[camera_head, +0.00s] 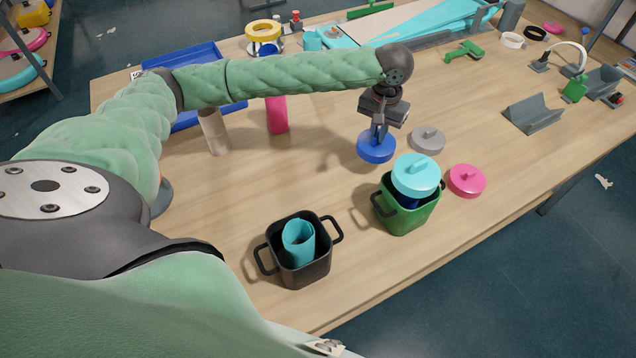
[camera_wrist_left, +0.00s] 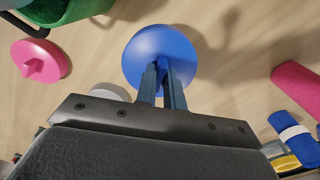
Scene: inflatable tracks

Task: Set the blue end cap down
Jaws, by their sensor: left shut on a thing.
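The blue end cap (camera_head: 376,148) is a round disc with a small grip on top. My left gripper (camera_head: 379,132) is shut on that grip, with the cap below the fingers. In the left wrist view the blue end cap (camera_wrist_left: 158,52) lies flat-on beneath my left gripper (camera_wrist_left: 164,88). The cap is at or just above the wooden table (camera_head: 330,190); I cannot tell whether it touches. My right gripper does not show.
Close to the cap are a grey end cap (camera_head: 428,139), a pink end cap (camera_head: 467,181) and a green bin (camera_head: 408,213) with a cyan cap (camera_head: 416,175) on top. A black bin (camera_head: 302,262) holds a cyan tube (camera_head: 298,241).

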